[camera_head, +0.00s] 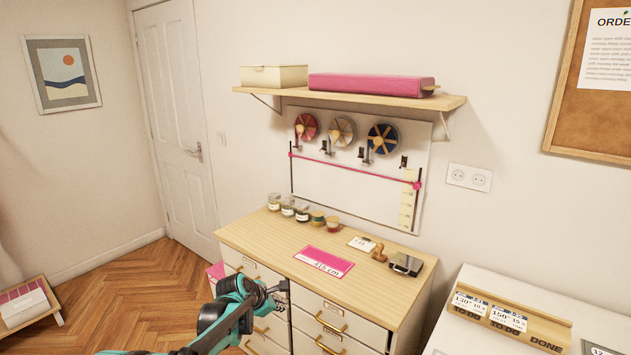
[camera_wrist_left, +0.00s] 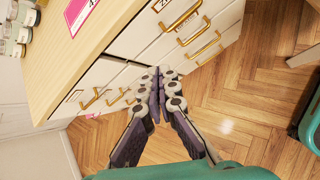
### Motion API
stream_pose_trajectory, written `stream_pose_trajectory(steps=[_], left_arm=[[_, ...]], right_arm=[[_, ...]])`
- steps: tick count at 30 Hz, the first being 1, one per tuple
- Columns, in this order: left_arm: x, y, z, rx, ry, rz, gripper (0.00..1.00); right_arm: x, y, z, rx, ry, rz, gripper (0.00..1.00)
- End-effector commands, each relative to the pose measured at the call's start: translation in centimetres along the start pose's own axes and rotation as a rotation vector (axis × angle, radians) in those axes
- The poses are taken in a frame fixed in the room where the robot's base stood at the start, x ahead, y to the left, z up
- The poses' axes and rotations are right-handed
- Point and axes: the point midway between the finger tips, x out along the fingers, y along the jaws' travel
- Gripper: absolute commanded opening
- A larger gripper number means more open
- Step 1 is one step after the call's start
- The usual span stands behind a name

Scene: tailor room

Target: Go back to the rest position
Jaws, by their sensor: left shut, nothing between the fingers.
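My left gripper (camera_head: 278,289) comes in from the lower left, in front of the wooden-topped dresser (camera_head: 255,240). In the left wrist view my left gripper (camera_wrist_left: 158,75) has its fingertips together with nothing held, in front of the dresser's white drawers (camera_wrist_left: 125,75). The fingers are close to the drawer fronts; I cannot tell whether they touch. My right gripper is in neither view.
On the dresser top are several jars (camera_head: 302,213), a pink card (camera_head: 324,262), a wooden stamp (camera_head: 379,252) and a dark box (camera_head: 406,264). A white table (camera_head: 470,335) stands at the right. A low wooden tray (camera_head: 30,306) is at the left. Wooden floor (camera_head: 135,290) is clear between.

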Motion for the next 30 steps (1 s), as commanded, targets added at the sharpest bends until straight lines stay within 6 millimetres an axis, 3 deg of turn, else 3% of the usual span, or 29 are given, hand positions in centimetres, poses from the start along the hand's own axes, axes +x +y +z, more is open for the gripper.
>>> stream_pose_trajectory(steps=[1, 6, 15, 21, 24, 30], left_arm=[[-2.6, -0.9, 0.2, 0.104, 0.017, 0.005, 0.00], [-10.3, -4.2, -0.1, 0.505, 0.086, 0.010, 0.00], [-21.1, -12.6, -3.6, 1.209, 0.212, -0.040, 0.00], [-25.6, -18.9, -7.8, 1.665, 0.290, -0.118, 0.00], [-26.7, -21.5, -9.8, 1.852, 0.320, -0.161, 0.00], [-27.6, -24.3, -12.2, 2.072, 0.352, -0.222, 0.00]], right_arm=[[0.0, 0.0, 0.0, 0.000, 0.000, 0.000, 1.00], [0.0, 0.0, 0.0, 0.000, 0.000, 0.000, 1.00], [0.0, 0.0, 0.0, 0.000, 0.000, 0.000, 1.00], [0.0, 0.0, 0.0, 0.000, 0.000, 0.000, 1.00], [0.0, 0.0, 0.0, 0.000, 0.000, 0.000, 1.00], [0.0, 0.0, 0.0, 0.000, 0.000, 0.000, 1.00]])
